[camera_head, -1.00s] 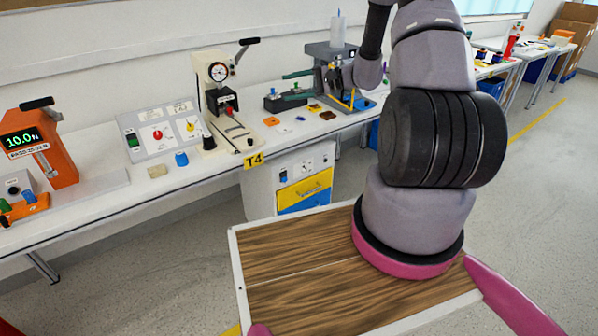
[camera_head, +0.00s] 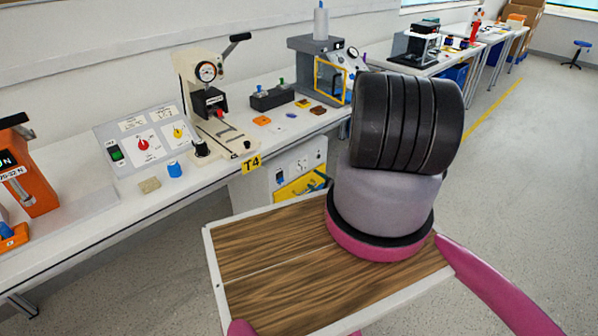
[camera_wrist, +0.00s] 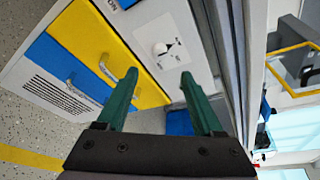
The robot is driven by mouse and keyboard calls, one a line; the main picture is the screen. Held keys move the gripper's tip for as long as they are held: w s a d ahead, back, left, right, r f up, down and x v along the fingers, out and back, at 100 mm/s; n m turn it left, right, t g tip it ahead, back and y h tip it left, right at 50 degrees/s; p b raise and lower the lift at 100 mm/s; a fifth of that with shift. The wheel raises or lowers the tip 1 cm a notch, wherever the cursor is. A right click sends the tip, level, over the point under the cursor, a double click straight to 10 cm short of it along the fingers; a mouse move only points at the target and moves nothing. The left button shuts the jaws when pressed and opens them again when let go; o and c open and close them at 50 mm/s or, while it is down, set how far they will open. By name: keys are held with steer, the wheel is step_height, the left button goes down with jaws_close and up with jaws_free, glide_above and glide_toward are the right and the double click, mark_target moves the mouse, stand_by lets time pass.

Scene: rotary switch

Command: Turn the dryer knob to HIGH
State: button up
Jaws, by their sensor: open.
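A white cabinet (camera_head: 247,193) with a yellow and a blue drawer stands under the bench. In the wrist view, a small white knob (camera_wrist: 160,49) sits on its pale panel (camera_wrist: 170,27), with dark marks beside it. I cannot read any dryer or HIGH label. My gripper (camera_wrist: 160,75) has two green fingers, open and empty. In the picture the knob lies just beyond the fingertips, between their lines, with no visible contact. My gripper is hidden behind my arm in the head view.
The bench edge runs close to the cabinet panel in the wrist view. A yellow drawer (camera_wrist: 97,38) with a metal handle lies left of my fingers. On the bench are a control panel (camera_head: 143,143) with red and yellow knobs and a beige press (camera_head: 205,95).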

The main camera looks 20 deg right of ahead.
mark_target(301, 170)
steer(key=x, duration=1)
steer(key=shift+w, duration=0.35)
steer(key=shift+f, duration=0.1)
jaws_close()
